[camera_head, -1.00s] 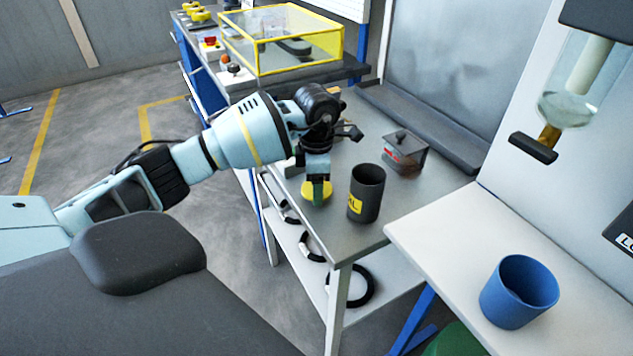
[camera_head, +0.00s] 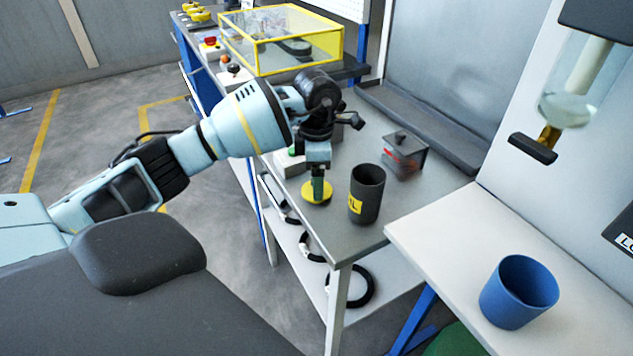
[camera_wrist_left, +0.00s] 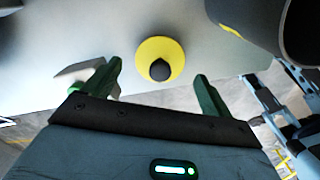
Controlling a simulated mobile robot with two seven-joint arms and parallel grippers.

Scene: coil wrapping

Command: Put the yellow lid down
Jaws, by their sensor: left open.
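The yellow lid (camera_head: 316,193) lies flat on the grey table, left of a dark canister (camera_head: 367,194) with a yellow label. In the left wrist view the lid (camera_wrist_left: 172,52) shows as a yellow disc with a black knob, just beyond the fingertips. My left gripper (camera_head: 318,187) points down over the lid. The canister (camera_wrist_left: 285,25) is at the upper right there. My right gripper is in neither view.
A small dark-lidded box (camera_head: 405,158) stands behind the canister. A blue cup (camera_head: 519,292) stands on the white table (camera_head: 440,240) at the right. A yellow-framed clear case (camera_head: 280,40) is at the back. Black rings lie on the lower shelf.

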